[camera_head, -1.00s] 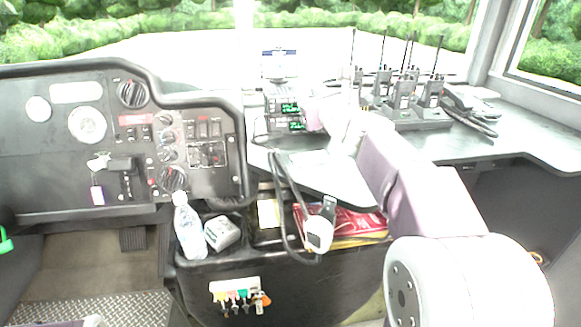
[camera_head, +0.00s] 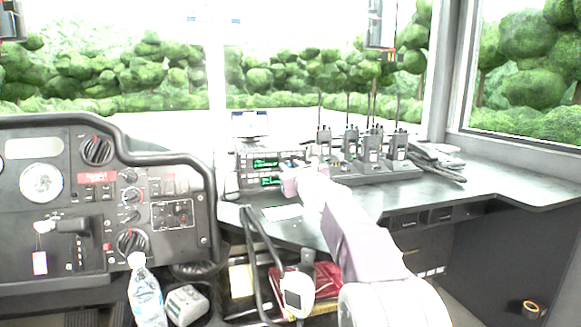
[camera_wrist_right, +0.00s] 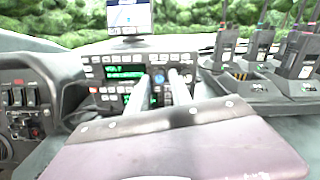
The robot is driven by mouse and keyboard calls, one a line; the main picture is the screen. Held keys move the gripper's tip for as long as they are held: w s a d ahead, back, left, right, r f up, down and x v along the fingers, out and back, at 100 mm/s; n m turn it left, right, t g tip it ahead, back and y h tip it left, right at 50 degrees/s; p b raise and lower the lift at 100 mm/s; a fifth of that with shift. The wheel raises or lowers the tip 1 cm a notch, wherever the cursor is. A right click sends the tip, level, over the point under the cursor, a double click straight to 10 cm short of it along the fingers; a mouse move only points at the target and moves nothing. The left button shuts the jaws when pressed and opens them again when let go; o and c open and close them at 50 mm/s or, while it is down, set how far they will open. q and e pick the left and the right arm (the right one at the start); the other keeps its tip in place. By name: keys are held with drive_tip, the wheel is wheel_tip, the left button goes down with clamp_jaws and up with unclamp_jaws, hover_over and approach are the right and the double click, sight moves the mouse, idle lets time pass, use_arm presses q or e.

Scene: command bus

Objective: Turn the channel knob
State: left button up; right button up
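The radio unit (camera_head: 251,169) has stacked panels with green displays and stands on the dash shelf. It also shows in the right wrist view (camera_wrist_right: 97,72). A small bluish round knob (camera_wrist_right: 158,77) on its front shows between my finger ends; I cannot tell if it is the channel knob. My right gripper (camera_head: 288,172) is at the right part of the radio front in the head view. In the wrist view its two fingers (camera_wrist_right: 159,80) are apart, one on each side of the bluish knob. Contact cannot be made out. My left gripper is not in view.
Several handheld radios (camera_head: 371,150) stand in a charger on the shelf, right of my arm. A small screen (camera_head: 250,124) sits atop the radio. A hanging microphone (camera_head: 298,290) and cable are below. The instrument panel (camera_head: 85,215) is left. The right shelf is mostly clear.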

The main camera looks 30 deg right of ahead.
drive_tip(key=shift+w, duration=0.3)
clamp_jaws()
drive_tip(key=shift+n, duration=0.4)
drive_tip(key=n, duration=0.3)
drive_tip(key=shift+b, duration=0.4)
drive_tip(key=n, duration=0.3)
drive_tip(key=shift+n+b, duration=0.3)
drive_tip(key=n+b, duration=0.1)
drive_tip(key=n, duration=0.9)
drive_tip(key=shift+b, duration=0.35)
